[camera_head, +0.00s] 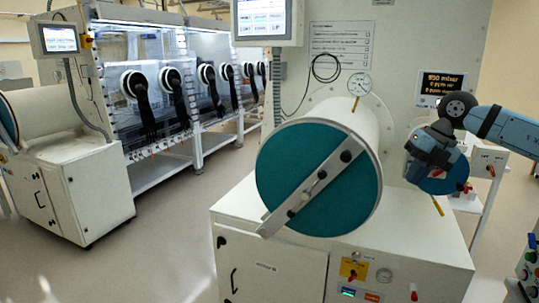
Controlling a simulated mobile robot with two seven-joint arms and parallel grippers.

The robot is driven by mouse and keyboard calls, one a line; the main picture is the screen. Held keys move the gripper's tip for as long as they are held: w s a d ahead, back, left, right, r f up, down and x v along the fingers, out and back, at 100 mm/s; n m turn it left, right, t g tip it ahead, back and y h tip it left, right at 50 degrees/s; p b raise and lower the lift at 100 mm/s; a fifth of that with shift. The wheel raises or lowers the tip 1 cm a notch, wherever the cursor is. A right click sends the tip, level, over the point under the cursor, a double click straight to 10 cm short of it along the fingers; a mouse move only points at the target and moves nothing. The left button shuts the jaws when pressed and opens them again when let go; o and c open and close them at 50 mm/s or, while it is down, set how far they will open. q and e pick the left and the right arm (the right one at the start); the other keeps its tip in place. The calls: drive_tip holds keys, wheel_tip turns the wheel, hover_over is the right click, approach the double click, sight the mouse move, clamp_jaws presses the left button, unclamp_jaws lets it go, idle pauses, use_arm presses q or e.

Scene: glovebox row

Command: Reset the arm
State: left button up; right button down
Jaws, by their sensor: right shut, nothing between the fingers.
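My right arm (500,125), blue with black joints, comes in from the right edge. It bends at a dark joint, and its right gripper (431,157) hangs right of the round teal chamber door (285,165). The gripper is shut with nothing in it and looks apart from the door. Its fingertips are small and hard to make out. My left gripper is not in view.
The white cylindrical chamber (366,125), with a grey bar across its teal door, sits on a white cabinet (320,262). A gauge (360,84) is above it. A glovebox row (150,95) stands at left. Floor (165,235) between them is clear.

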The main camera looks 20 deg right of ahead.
drive_tip(key=w+a+f+m+t+y+p, duration=0.1)
drive_tip(key=a+f+m+t+y+p, duration=0.15)
drive_tip(key=a+f+y, duration=0.6)
drive_tip(key=w+a+f+m+t+y+p, duration=0.15)
drive_tip(key=a+f+t+y, duration=0.25)
drive_tip(key=a+f, duration=0.85)
drive_tip(key=s+a+f+m+t+h+p, duration=0.1)
drive_tip(key=s+a+f+m+h, duration=0.5)
drive_tip(key=s+a+f+m, duration=0.2)
drive_tip(key=s+a+f+m+t+h+p, duration=0.1)
drive_tip(key=s+a+f+m+h, duration=0.5)
drive_tip(key=f+m, duration=0.7)
drive_tip(key=s+a+m, duration=0.1)
drive_tip(key=s+a, duration=0.1)
drive_tip(key=s, duration=0.2)
drive_tip(key=shift+s+p, duration=0.15)
drive_tip(key=shift+p, duration=0.25)
drive_tip(key=shift+d+r+h, duration=0.1)
drive_tip(key=shift+h, duration=0.15)
